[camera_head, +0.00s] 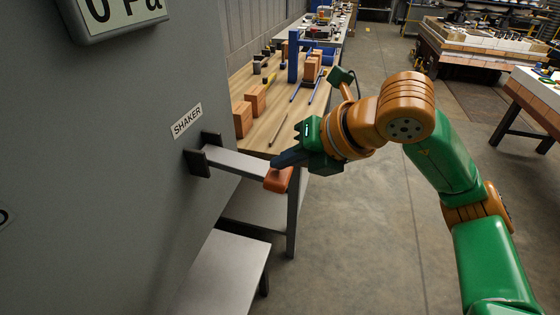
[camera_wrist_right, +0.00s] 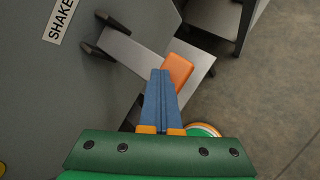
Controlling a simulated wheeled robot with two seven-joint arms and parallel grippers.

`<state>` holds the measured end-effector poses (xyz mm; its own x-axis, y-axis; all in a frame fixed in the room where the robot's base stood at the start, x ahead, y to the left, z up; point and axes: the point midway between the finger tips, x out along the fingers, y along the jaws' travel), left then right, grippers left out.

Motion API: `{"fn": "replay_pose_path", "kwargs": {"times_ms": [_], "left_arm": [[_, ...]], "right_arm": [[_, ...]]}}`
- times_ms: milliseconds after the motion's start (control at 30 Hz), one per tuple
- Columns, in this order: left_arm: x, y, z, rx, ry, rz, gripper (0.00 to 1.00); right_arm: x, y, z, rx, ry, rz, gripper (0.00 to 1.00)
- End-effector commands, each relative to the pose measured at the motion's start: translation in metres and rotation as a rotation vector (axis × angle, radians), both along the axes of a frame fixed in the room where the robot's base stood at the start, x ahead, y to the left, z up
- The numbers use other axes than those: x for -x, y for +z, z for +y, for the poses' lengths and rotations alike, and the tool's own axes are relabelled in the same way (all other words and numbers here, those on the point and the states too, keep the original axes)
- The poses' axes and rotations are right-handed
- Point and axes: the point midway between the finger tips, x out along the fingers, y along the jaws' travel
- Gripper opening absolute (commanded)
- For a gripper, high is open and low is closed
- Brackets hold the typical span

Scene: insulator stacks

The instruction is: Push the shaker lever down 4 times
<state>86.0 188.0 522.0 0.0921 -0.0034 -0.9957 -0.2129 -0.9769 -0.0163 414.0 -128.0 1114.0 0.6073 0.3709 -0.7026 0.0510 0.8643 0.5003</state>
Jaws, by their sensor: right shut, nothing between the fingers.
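The shaker lever (camera_head: 236,162) is a flat grey bar with an orange end (camera_head: 279,180). It sticks out from a dark bracket on the grey cabinet, below the SHAKER label (camera_head: 187,121). My right gripper (camera_head: 277,163) is shut and empty, with its dark blue fingertips at the lever's orange end. In the right wrist view the lever (camera_wrist_right: 130,50) also shows, and the shut blue fingers (camera_wrist_right: 160,74) reach to its orange end (camera_wrist_right: 178,70). I cannot tell whether they touch it. My left gripper is not in view.
The grey cabinet (camera_head: 130,180) fills the left side and carries a pressure display (camera_head: 115,12). A wooden workbench (camera_head: 285,100) with blocks and tools stands behind the lever. A low grey surface (camera_head: 225,275) lies below. Open floor (camera_head: 370,240) is to the right.

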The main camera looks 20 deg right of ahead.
Motion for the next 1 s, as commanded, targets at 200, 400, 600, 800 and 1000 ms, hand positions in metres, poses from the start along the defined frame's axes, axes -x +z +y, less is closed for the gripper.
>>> {"fn": "replay_pose_path", "kwargs": {"times_ms": [200,400,600,800,1000], "left_arm": [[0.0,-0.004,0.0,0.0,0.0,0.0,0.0],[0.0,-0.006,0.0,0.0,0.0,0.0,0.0],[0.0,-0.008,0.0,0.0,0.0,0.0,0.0],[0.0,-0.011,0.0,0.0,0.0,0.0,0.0],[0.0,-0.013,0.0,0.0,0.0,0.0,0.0]], "right_arm": [[0.0,-0.004,0.0,0.001,0.001,0.003,0.0],[0.0,-0.007,0.0,0.001,0.001,0.003,0.0],[0.0,-0.009,0.0,0.001,0.001,0.003,0.0],[0.0,-0.012,0.0,0.001,0.0,0.003,0.0],[0.0,-0.014,0.0,0.001,0.0,0.003,0.0]]}}
